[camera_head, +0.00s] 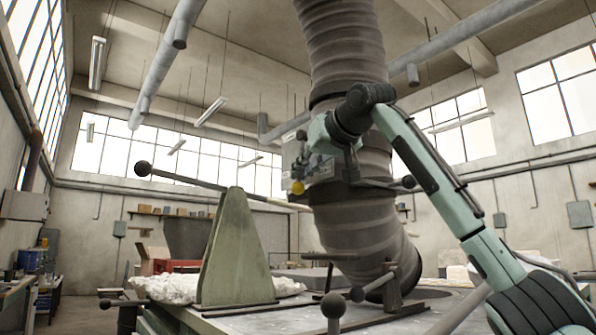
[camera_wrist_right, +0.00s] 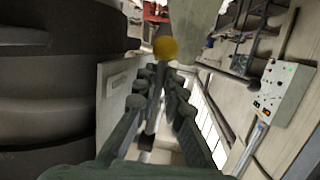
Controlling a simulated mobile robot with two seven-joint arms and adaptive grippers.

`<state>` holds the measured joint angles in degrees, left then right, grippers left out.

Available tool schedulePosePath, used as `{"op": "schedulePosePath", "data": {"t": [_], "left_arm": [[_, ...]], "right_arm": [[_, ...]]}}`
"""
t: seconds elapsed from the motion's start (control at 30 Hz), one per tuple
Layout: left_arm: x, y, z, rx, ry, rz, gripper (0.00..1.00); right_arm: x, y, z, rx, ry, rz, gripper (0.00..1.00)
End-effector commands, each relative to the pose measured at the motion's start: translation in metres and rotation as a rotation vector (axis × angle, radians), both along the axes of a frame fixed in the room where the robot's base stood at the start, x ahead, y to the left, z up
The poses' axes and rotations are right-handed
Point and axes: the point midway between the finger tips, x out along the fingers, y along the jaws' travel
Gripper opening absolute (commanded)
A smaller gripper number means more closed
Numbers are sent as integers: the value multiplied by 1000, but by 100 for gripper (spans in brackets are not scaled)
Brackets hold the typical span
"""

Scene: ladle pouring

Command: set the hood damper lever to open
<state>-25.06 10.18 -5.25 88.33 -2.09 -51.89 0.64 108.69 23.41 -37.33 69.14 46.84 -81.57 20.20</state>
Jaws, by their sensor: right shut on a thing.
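The hood damper lever ends in a yellow knob (camera_head: 297,187) that hangs low beside a pale plate (camera_head: 322,168) on the big ribbed duct (camera_head: 347,218). My right gripper (camera_head: 308,160) is at the plate, just above the knob. In the right wrist view the lever (camera_wrist_right: 154,112) runs between the two fingers of my right gripper (camera_wrist_right: 160,90), with the yellow knob (camera_wrist_right: 165,48) beyond the fingertips. The fingers are shut on the lever. The plate's markings are too small to read. My left gripper is not in view.
A green triangular stand (camera_head: 236,250) rises left of the duct. Black ball-ended handles (camera_head: 333,305) stand low in front. The duct is close beside my right gripper.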

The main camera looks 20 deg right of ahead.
Motion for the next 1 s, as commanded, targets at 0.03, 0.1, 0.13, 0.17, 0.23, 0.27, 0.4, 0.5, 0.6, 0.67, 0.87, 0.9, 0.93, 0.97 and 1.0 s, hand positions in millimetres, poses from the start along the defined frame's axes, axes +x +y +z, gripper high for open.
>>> {"op": "schedulePosePath", "data": {"t": [0.03, 0.1, 0.13, 0.17, 0.23, 0.27, 0.4, 0.5, 0.6, 0.67, 0.87, 0.9, 0.93, 0.97, 1.0], "left_arm": [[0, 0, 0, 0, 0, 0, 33], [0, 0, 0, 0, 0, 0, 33], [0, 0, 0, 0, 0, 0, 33], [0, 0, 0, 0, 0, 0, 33], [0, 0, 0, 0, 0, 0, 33], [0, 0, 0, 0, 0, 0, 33], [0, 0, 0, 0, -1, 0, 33], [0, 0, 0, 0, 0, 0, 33], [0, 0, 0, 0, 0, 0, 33], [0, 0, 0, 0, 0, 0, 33], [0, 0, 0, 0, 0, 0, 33], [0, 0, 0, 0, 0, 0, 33], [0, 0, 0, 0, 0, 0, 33], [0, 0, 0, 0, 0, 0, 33], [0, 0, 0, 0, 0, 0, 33]], "right_arm": [[-2, 1, 1, -10, 29, 2, 0], [-5, 0, 1, -24, 63, 3, 0], [-6, -1, 1, -30, 76, 3, 0], [-7, -2, 1, -35, 88, 2, 0], [-9, -2, 1, -44, 113, 2, 0], [-9, -2, 1, -49, 121, 2, 0], [-11, -4, 1, -60, 147, 0, 0], [-12, -4, 1, -64, 158, 0, 0], [-12, -4, 1, -66, 161, 0, 0], [-12, -5, 1, -66, 161, 0, 0], [-12, -5, 1, -66, 161, -1, 0], [-12, -5, 1, -66, 161, -1, 12], [-12, -5, 1, -66, 161, -1, 15], [-12, -5, 1, -66, 161, -1, 19], [-12, -5, 1, -66, 160, -1, 19]]}}
